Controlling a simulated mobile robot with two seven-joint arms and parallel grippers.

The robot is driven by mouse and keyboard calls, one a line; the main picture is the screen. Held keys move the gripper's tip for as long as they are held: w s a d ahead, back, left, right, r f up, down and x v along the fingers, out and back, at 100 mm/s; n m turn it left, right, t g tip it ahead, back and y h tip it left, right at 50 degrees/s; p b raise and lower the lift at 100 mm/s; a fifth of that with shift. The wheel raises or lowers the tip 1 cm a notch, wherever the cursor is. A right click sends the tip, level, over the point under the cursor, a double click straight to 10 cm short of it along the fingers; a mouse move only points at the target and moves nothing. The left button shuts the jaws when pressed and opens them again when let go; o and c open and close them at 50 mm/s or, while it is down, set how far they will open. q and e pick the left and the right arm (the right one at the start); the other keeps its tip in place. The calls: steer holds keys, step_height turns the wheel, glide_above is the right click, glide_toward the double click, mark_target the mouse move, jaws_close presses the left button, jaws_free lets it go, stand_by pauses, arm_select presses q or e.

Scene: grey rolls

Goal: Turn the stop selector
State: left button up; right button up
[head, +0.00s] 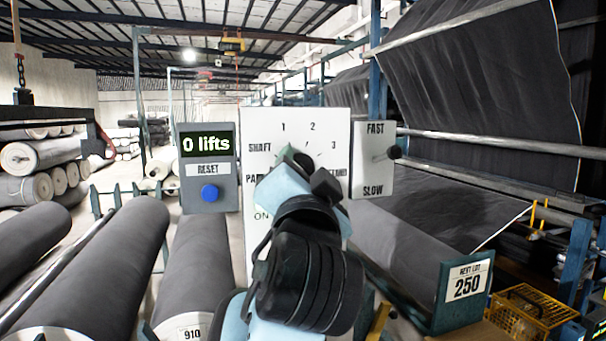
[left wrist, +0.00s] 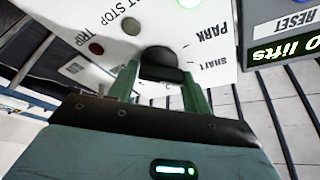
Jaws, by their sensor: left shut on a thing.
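The selector is a black knob on a white panel (head: 330,125) with marks 1, 2, 3, SHAFT and PARK around it. In the left wrist view the knob (left wrist: 160,62) sits between the two green fingers of my left gripper (left wrist: 160,76), which is shut on it. In the head view my left gripper (head: 300,165) reaches the dial from below and covers much of it, so where the knob points is hard to tell. My right gripper is not in view.
Left of the panel is a grey box (head: 209,170) reading "0 lifts", with a blue RESET button (head: 209,193). Right of it is a FAST/SLOW plate with a black-knobbed lever (head: 394,152). Grey rolls (head: 120,255) lie below left. A yellow basket (head: 530,308) stands lower right.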

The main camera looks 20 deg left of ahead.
arm_select(q)
steer(key=m, duration=0.2)
steer(key=m+h, duration=0.1)
steer(key=m, duration=0.1)
steer(key=m+g+h, duration=0.1)
steer(key=shift+r+m, duration=0.3)
steer(key=shift+m, duration=0.1)
steer(key=shift+s, duration=0.1)
steer(key=o, duration=0.9)
steer(key=shift+m, duration=0.3)
steer(key=shift+o, duration=0.2)
steer(key=shift+f, duration=0.1)
steer(key=v, duration=0.7)
steer(key=shift+s, duration=0.4)
